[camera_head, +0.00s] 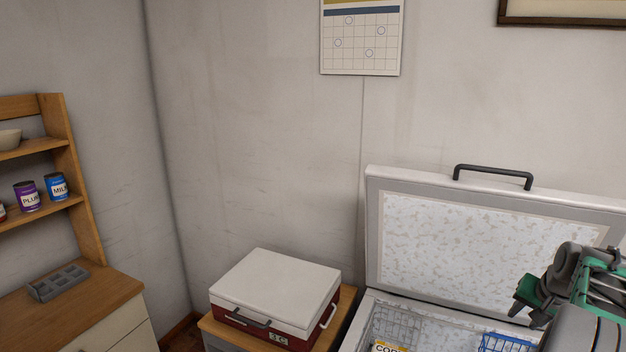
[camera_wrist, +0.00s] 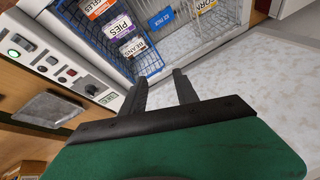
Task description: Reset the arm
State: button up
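My gripper (camera_head: 528,297) is at the right edge of the head view, green and dark, in front of the raised lid of a chest freezer (camera_head: 490,240). In the wrist view its two dark fingers (camera_wrist: 161,78) stand apart with nothing held between them. Beyond them is the open freezer, with a blue wire basket (camera_wrist: 95,44) and several labelled packs, among them PIES (camera_wrist: 119,27) and BEANS (camera_wrist: 133,47). Part of my arm hides the freezer's right side in the head view.
A red and white cooler box (camera_head: 275,290) stands on a wooden-topped cabinet left of the freezer. A shelf with cans (camera_head: 57,187) and a counter with a grey tray (camera_head: 57,283) are at far left. The freezer's control panel (camera_wrist: 55,65) is close on the left in the wrist view.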

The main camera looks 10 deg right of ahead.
jog(key=s+a+f+n+g, duration=0.15)
jog(key=s+a, duration=0.25)
jog(key=a, duration=0.6)
jog(key=s+a+f+n+g+y, duration=0.1)
jog(key=s+a+f+n, duration=0.2)
jog(key=a, duration=0.7)
jog(key=s+a+f+n+g, duration=0.1)
jog(key=s+a+f, duration=0.3)
jog(key=a, duration=0.7)
jog(key=a+r+n+t, duration=0.1)
jog(key=a+r+n, duration=0.1)
jog(key=a, duration=0.4)
jog(key=w+a+r+n+t+y+b, duration=0.1)
jog(key=a+r+n+t, duration=0.1)
jog(key=a+r, duration=0.3)
jog(key=shift+w+a+n, duration=0.3)
jog(key=shift+a+n, duration=0.05)
jog(key=shift+a, duration=0.1)
jog(key=shift+d, duration=0.15)
